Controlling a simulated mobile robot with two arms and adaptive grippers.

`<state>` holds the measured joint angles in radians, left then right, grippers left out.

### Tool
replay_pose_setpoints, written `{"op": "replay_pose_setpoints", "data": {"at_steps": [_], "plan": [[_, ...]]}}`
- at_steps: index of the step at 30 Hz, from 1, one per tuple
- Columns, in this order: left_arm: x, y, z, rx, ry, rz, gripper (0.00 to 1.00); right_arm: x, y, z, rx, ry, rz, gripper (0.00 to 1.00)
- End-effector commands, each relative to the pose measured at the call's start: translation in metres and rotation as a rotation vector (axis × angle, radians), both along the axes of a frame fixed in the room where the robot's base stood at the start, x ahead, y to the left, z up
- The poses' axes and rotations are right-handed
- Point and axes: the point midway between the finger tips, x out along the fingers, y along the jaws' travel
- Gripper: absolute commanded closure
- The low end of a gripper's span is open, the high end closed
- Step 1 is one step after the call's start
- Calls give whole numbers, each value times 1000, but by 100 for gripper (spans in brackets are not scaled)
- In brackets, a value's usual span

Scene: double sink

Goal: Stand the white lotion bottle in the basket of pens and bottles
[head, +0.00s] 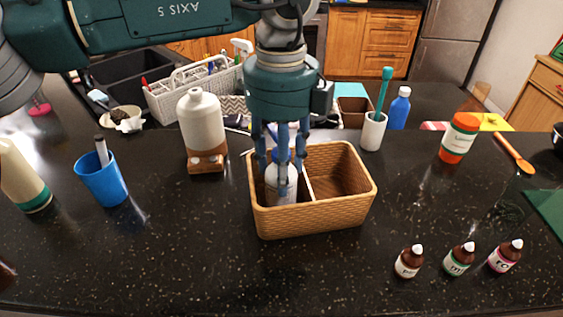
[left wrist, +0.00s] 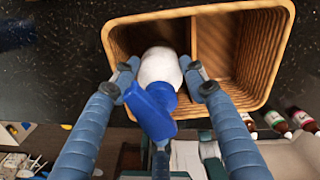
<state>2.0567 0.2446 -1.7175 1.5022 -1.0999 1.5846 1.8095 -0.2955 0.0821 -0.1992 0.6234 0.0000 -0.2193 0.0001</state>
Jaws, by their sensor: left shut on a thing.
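The white lotion bottle (head: 281,187) with a blue pump top stands about upright in the left compartment of a brown woven basket (head: 310,219). In the left wrist view the white bottle (left wrist: 159,66) and its blue pump show between the fingers, inside the basket (left wrist: 190,12) beside the divider. My left gripper (head: 283,186) comes down from above and is shut around the bottle. Whether the bottle's base touches the basket floor is hidden. A white basket (head: 168,107) with pens and bottles stands behind, at the back left. My right gripper is not in view.
A cream bottle on a wooden base (head: 203,128) and a blue cup (head: 103,180) stand left. A white cup with a green brush (head: 373,130), blue bottle (head: 400,108) and orange-capped jar (head: 459,138) stand right. Small brown bottles (head: 459,259) stand front right. The front middle is clear.

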Motion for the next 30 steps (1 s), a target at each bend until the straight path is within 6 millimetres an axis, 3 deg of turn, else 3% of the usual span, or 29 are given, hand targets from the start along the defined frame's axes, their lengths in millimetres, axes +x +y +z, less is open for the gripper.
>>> {"op": "replay_pose_setpoints", "data": {"at_steps": [4,12,13,16,27,30], "plan": [[0,0,-2,-3,-2,0,90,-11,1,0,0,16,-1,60],[0,0,-7,-3,-2,0,90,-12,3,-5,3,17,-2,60],[0,0,-7,-2,-1,0,55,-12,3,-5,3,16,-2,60],[0,0,-5,-1,-1,0,38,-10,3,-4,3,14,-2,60],[0,0,2,-2,-1,0,38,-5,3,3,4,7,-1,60],[1,-1,11,-4,-4,2,38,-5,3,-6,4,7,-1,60]]}}
